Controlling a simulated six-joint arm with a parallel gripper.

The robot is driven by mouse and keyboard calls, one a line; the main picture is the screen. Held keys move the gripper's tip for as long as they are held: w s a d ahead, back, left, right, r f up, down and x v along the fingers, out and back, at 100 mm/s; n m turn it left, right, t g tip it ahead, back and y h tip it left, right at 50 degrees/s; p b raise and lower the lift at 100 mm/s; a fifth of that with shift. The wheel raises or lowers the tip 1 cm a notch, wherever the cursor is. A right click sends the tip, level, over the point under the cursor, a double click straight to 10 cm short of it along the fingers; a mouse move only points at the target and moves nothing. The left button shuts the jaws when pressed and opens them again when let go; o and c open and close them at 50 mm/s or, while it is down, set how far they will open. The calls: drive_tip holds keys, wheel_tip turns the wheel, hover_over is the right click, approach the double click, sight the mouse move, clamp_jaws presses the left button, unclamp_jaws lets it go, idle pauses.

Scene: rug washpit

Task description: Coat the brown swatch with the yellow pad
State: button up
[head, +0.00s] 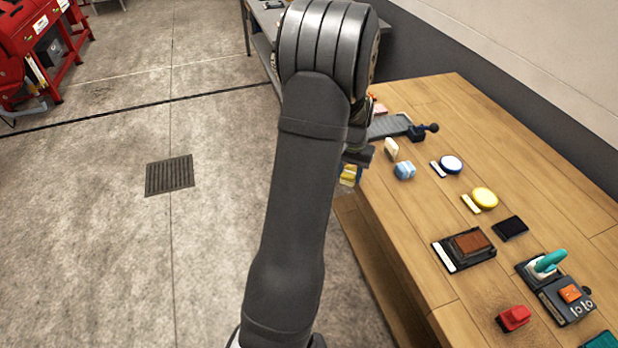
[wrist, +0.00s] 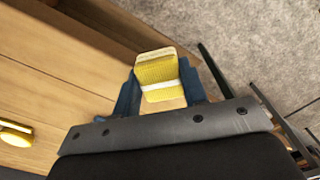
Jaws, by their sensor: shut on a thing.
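The yellow pad (wrist: 158,78) has a white band and a paler far edge. My gripper (wrist: 165,95) is shut on it, with a blue finger on each side. In the head view the pad (head: 349,174) shows partly behind my arm, beside the table's left edge. The brown swatch (head: 473,243) lies flat on a black holder (head: 458,262) with a white strip, farther right on the table and apart from the pad. The swatch does not show in the wrist view.
Bare wood lies left of the swatch.

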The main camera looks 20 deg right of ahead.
drive_tip(key=s+d+r+m, duration=0.1)
drive_tip(key=s+d, duration=0.1)
drive_tip(key=d, duration=0.1)
drive_tip(key=s+d+r, duration=0.1)
drive_tip(key=s+d, duration=0.1)
drive_tip(key=d, duration=0.1)
drive_tip(key=s+d+m, duration=0.1)
drive_tip(key=s+d, duration=0.1)
drive_tip(key=d, duration=0.1)
drive_tip(key=shift+s+r+m, duration=0.2)
drive_tip(key=shift+r+m, duration=0.1)
drive_tip(key=shift+r, duration=0.1)
drive_tip(key=s+d+r+m, duration=0.3)
drive_tip(key=s+d, duration=0.5)
wheel_tip(320, 180, up, 5)
drive_tip(key=m, duration=0.4)
hover_over(487, 238)
drive_tip(key=shift+w+d+f, duration=0.1)
drive_tip(key=shift+d+f, duration=0.05)
drive_tip(key=shift+f, duration=1.9)
drive_tip(key=shift+w+d+f, duration=0.1)
drive_tip(key=shift+f, duration=1.9)
drive_tip(key=shift+a+r, duration=0.1)
drive_tip(key=shift+a, duration=4.7)
drive_tip(key=shift+d, duration=4.95)
wheel_tip(487, 238, up, 8)
drive_tip(key=shift+a, duration=0.1)
